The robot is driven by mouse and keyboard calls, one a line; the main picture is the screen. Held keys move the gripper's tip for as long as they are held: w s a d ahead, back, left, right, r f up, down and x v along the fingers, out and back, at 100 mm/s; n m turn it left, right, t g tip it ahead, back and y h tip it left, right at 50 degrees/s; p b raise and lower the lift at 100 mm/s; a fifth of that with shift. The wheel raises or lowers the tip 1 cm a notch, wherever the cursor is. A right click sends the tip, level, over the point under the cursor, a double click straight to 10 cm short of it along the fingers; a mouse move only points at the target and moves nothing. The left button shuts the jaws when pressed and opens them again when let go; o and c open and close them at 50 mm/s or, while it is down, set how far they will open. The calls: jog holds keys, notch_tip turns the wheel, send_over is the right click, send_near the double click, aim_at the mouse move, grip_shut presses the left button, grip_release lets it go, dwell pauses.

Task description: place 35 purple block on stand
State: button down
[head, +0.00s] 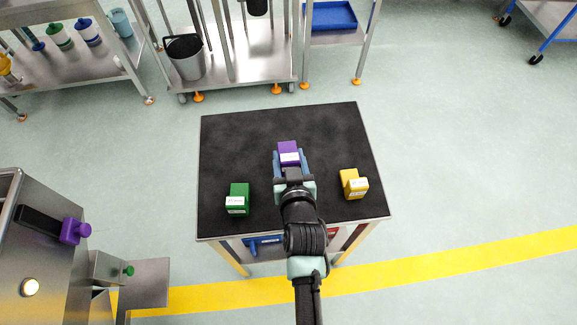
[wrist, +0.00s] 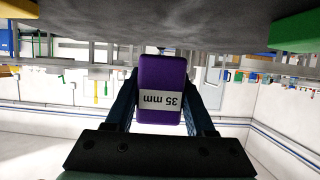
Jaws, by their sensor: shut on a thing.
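The purple block (head: 288,151) is over the black top of the table in the head view, near its middle. In the wrist view the purple block (wrist: 162,88) fills the middle, with a white label reading "35 mm" that appears upside down. My gripper (head: 289,162) is shut on the block, one blue finger on each side; the fingers also show in the wrist view (wrist: 163,105). Whether the block touches the table top is hard to tell. A purple knob-like piece (head: 75,231) sits on a metal machine at the lower left; I cannot tell whether it is the stand.
A green block (head: 237,199) stands left and a yellow block (head: 354,184) right on the black table (head: 230,135). A metal machine (head: 60,280) with a small shelf is at lower left. Shelving with a grey bucket (head: 187,58) is behind. Open floor lies to the right.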

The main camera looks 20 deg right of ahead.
jog(key=shift+f+b, duration=0.45)
jog(key=shift+f, duration=1.5)
jog(key=shift+f, duration=0.15)
jog(key=shift+c, duration=1.2)
grip_release()
jog(key=shift+r, duration=0.2)
jog(key=v, duration=1.2)
jog(key=shift+f+p, duration=0.15)
jog(key=shift+p, duration=0.2)
